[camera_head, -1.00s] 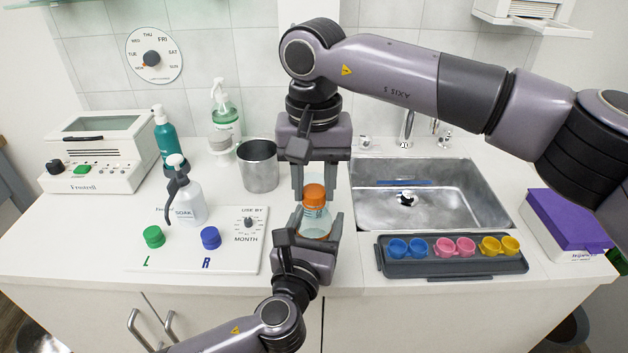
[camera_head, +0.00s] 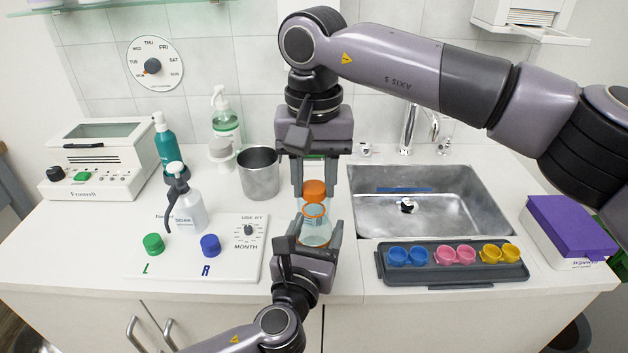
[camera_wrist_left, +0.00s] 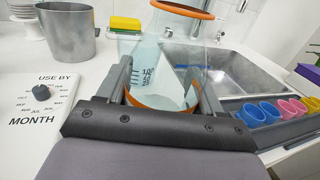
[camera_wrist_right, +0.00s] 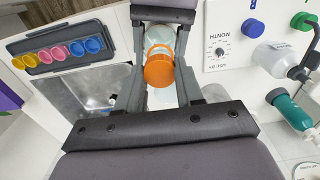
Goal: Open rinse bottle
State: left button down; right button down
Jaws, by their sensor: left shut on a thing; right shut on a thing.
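The rinse bottle (camera_head: 316,232) is clear, with an orange rim and an orange band near its base. My left gripper (camera_head: 308,240) is shut around its lower body, and it stands upright there. In the left wrist view the bottle (camera_wrist_left: 150,65) shows its orange rim (camera_wrist_left: 183,9) without a cap on it. The orange cap (camera_head: 314,189) is between the fingers of my right gripper (camera_head: 314,186), shut on it, just above the bottle's mouth. In the right wrist view the cap (camera_wrist_right: 158,75) partly covers the bottle (camera_wrist_right: 160,36).
A steel cup (camera_head: 259,176) stands behind left, and a SOAK spray bottle (camera_head: 188,212) farther left. The sink (camera_head: 470,200) is to the right, with a dark tray (camera_head: 380,272) of small coloured cups before it. A calendar board (camera_head: 230,262) lies left of my left gripper.

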aim_at(314, 187)
jog(key=shift+r, duration=2)
pick_arm(q)
jog(key=shift+c, duration=0.5)
grip_release()
